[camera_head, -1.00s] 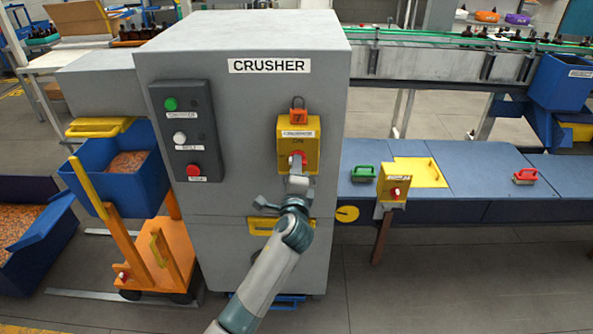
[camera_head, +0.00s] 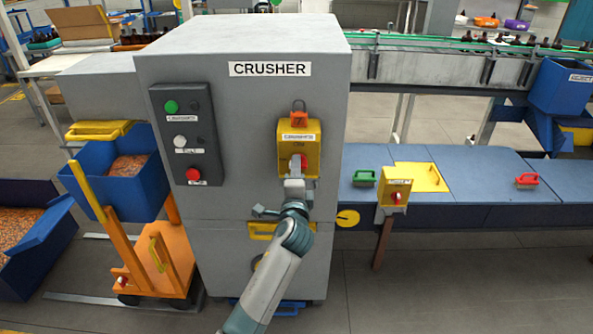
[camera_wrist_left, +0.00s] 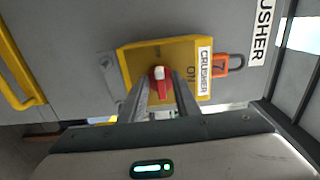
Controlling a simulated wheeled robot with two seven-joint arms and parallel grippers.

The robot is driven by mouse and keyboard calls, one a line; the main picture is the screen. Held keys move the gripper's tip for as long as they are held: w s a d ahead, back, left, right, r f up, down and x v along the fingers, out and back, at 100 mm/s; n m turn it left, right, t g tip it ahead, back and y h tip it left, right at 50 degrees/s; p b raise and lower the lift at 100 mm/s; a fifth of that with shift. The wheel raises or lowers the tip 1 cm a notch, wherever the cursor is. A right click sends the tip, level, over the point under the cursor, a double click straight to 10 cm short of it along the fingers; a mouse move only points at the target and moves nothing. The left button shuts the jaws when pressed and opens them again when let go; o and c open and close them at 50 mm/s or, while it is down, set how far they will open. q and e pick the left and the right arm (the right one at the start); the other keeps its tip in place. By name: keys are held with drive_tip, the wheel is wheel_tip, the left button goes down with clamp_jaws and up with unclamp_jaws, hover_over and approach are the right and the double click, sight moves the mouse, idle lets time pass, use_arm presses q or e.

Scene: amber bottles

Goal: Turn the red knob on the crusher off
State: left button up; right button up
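The crusher (camera_head: 220,240) is a grey cabinet with a yellow switch box (camera_head: 285,160) on its front. The box carries a red knob (camera_head: 303,168), partly hidden by my left gripper (camera_head: 296,178) in the head view. In the left wrist view, the red knob (camera_wrist_left: 161,84) has a pale tip and sits below an ON mark, as the box stands. My left gripper's fingers (camera_wrist_left: 161,90) are apart, one on each side of the knob. I cannot tell whether they touch it. My right gripper is not in view.
A dark panel (camera_head: 187,133) with green, white and red buttons is left of the switch box. An orange padlock (camera_head: 298,115) is at its top. A smaller yellow box with a red knob (camera_head: 396,195) stands at right. An orange cart (camera_head: 160,262) stands at left.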

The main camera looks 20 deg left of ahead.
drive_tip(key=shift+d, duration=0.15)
use_arm(q)
drive_tip(key=shift+s+d, duration=0.1)
drive_tip(key=shift+s, duration=0.05)
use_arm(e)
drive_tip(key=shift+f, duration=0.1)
